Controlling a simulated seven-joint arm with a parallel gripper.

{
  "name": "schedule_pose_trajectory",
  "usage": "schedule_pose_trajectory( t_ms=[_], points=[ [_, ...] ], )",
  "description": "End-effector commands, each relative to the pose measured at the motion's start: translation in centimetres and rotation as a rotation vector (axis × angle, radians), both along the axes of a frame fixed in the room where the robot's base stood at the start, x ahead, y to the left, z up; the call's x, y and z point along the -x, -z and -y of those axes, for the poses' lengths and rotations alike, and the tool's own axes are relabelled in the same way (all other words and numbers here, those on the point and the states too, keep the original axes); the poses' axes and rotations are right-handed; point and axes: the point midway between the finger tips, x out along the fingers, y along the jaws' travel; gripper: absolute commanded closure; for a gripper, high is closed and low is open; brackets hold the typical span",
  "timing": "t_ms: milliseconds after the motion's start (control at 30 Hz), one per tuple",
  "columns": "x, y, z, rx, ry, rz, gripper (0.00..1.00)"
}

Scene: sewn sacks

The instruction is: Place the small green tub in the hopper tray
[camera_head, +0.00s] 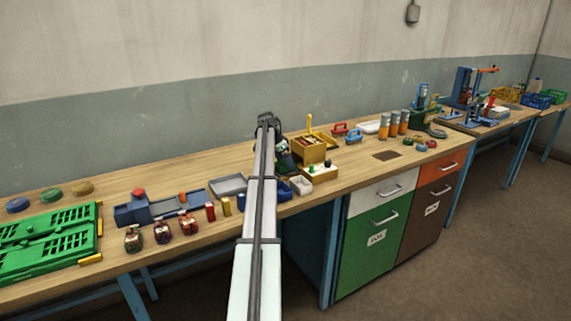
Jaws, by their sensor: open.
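My gripper (282,146) hangs at the end of my arm over the middle of the bench, just left of a yellow hopper-like box (309,151) with brown contents. Its jaws are open; the fingertips are small and dark here. A dark green and white item (287,164) shows directly below it, partly hidden; I cannot tell whether it is the small green tub or whether they touch. I cannot tell for sure which part is the hopper tray.
A white tub (300,185), blue bin (283,192) and grey tray (226,186) crowd the front and left of the gripper. Green crates (45,243) and small sacks (162,232) lie further left.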

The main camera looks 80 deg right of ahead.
Motion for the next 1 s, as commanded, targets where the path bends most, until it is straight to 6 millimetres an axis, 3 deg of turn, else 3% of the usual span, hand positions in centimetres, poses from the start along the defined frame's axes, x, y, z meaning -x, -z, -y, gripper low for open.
schedule_pose_trajectory(
  t_ms=[233,500,700,1000],
  points=[
    [-1.3,-4.5,-1.3,0.003,-0.001,0.001,0.07],
    [-2.4,-8.1,-2.3,0.001,0.000,0.000,0.07],
    [-2.7,-9.3,-2.7,0.001,0.000,0.000,0.07],
    [-2.7,-9.4,-2.8,0.000,0.000,0.000,0.07]
  ],
)
